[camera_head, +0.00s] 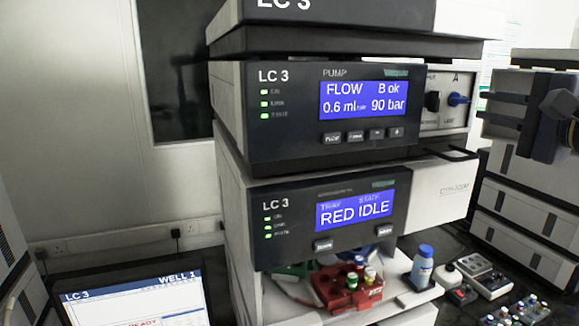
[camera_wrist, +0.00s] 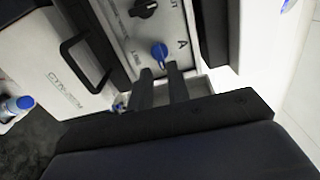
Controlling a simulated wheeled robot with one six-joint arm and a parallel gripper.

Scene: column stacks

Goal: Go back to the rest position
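My gripper (camera_wrist: 159,73) shows in the wrist view as two dark fingers with a gap between them, open and with nothing seen in it. Beyond the fingertips, in line with the gap, is a blue knob (camera_wrist: 159,50) on a pale panel marked A; I see no contact. The same blue knob (camera_head: 458,99) is on the right of the pump unit (camera_head: 285,140) in the head view.
A black knob (camera_head: 432,101) is beside the blue one. A screen (camera_head: 135,300) is at lower left.

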